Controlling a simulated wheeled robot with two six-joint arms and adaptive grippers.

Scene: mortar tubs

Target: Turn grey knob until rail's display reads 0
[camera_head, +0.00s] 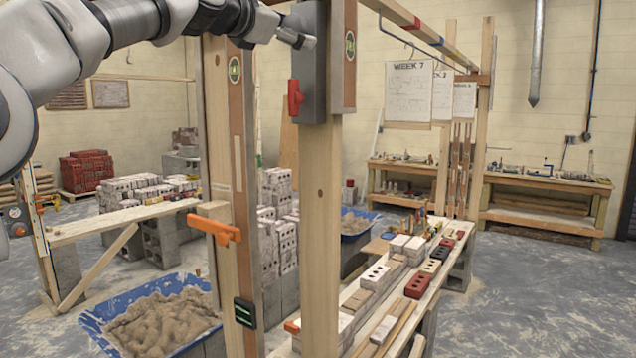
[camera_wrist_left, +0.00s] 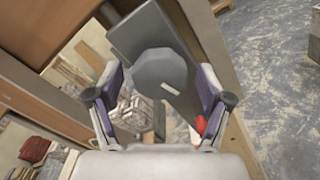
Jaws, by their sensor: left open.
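The grey knob (camera_wrist_left: 157,76) is a rounded, many-sided cap with a short pale mark on its face. In the left wrist view it sits on a grey box (camera_wrist_left: 137,36). The box (camera_head: 313,75) also shows in the head view, high on a wooden post, with the knob hidden there. My left gripper (camera_head: 294,36) is at the box's upper part. In the wrist view its open fingers stand either side of the knob, with gaps showing; depth is hard to tell. A small dark green-edged display (camera_head: 245,312) is low on the left rail; its reading is illegible.
A red lever (camera_head: 295,98) sticks out from the box below my gripper. An orange clamp (camera_head: 214,228) juts from the left post. A blue mortar tub (camera_head: 95,325) and a plank with bricks (camera_head: 405,318) stand below. Floor at right is clear.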

